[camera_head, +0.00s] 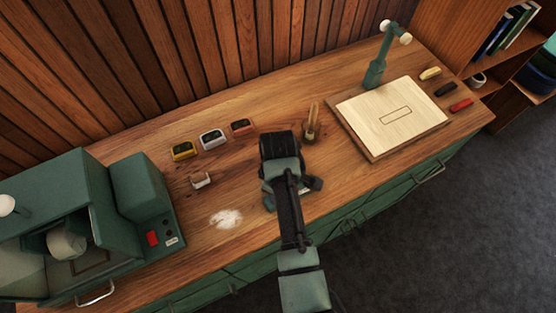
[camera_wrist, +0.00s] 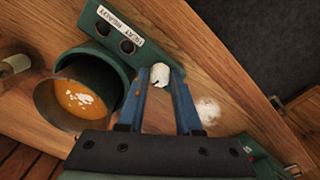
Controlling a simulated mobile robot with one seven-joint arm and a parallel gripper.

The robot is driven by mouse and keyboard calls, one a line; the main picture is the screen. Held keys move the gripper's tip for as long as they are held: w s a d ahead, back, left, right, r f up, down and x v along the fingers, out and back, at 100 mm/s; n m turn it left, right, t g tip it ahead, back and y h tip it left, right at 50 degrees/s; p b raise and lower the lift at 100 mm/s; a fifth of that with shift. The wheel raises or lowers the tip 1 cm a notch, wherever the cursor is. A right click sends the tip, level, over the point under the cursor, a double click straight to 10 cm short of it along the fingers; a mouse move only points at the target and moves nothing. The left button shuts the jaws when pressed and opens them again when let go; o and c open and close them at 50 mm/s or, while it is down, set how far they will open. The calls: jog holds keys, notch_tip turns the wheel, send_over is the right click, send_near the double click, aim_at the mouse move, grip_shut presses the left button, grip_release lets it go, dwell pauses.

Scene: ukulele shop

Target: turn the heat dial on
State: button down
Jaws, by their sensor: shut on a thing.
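The heat dial (camera_wrist: 159,71) is a small white knob with a dark mark, at the end of a green panel in the wrist view. My gripper (camera_wrist: 161,82) has its two blue fingers on either side of the dial, shut on it. The green panel (camera_wrist: 118,35) carries a label that seems to read "HEAT READY" and two dark round spots. Beside it is a round pot (camera_wrist: 85,97) with orange contents and pale flecks. In the head view my arm hides the dial and most of this unit.
A green machine (camera_head: 60,215) stands at the left of the wooden bench. Three small coloured tins (camera_head: 212,138) and a pale powder patch (camera_head: 226,218) lie left of my arm. A brush-like tool (camera_head: 311,122), a pale board (camera_head: 392,115) and a green lamp (camera_head: 376,70) are to the right.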

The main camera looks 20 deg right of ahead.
jog(key=m+p, duration=0.1)
jog(key=m, duration=0.3)
jog(key=shift+r+p, duration=0.1)
jog(key=shift+p, duration=0.25)
jog(key=m+p, duration=0.1)
jog(key=m, duration=0.4)
jog(key=m+p, duration=0.1)
jog(key=m, duration=0.3)
jog(key=shift+m, duration=0.3)
jog(key=shift+m+p, duration=0.4)
jog(key=shift+m, duration=1.7)
jog(key=shift+w, duration=0.1)
jog(key=c, duration=0.6)
grip_release()
